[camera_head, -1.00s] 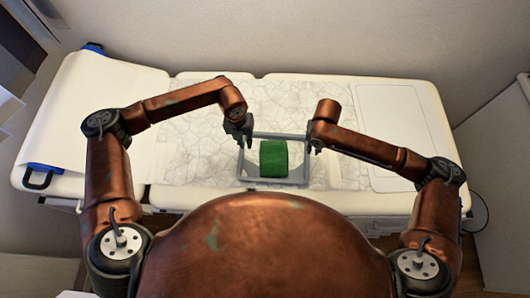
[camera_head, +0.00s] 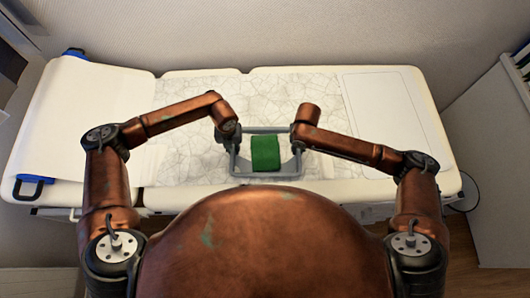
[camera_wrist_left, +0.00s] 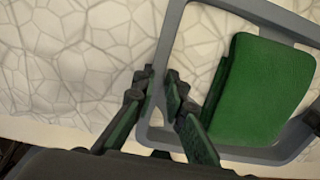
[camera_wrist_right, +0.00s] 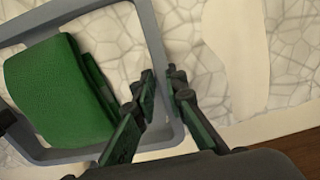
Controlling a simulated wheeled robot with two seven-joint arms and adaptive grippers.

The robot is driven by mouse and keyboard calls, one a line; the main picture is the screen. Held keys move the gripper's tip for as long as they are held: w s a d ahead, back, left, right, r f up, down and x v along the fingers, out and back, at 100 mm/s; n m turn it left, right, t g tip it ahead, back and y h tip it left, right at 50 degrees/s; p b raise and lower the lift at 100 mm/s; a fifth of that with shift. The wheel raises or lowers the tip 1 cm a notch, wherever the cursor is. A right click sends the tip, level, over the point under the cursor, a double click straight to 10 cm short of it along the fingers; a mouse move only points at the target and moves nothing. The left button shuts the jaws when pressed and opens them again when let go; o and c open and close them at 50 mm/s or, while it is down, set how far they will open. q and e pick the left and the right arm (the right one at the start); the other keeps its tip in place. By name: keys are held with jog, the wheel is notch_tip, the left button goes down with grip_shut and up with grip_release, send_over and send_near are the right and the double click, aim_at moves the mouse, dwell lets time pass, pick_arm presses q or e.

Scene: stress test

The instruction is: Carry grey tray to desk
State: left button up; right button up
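The grey tray (camera_head: 262,175) is an open rectangular frame, at the front edge of the padded white bed in the head view. A green block (camera_head: 265,152) lies within it. My left gripper (camera_head: 230,138) is at the tray's left side. In the left wrist view, its fingers (camera_wrist_left: 160,88) are on either side of the tray's rim (camera_wrist_left: 168,45), close against it. My right gripper (camera_head: 297,142) is at the right side. In the right wrist view, its fingers (camera_wrist_right: 162,85) straddle the other rim (camera_wrist_right: 152,40). Whether the tray is clear of the surface is hard to tell.
The padded bed (camera_head: 380,110) has a bare white panel at right and a sheet (camera_head: 90,110) at left. A marble-patterned cover (camera_head: 200,105) lies in the middle. A wall runs behind. A white cabinet (camera_head: 500,160) stands at the right, with floor between it and the bed.

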pick_arm(q)
jog(key=shift+f, duration=0.6)
pick_arm(e)
jog(key=shift+f, duration=0.6)
pick_arm(q)
jog(key=shift+c, duration=0.7)
pick_arm(e)
jog(key=shift+c, duration=0.7)
pick_arm(q)
grip_shut()
pick_arm(e)
grip_shut()
pick_arm(q)
jog(key=shift+r, duration=0.15)
pick_arm(e)
jog(key=shift+r, duration=0.15)
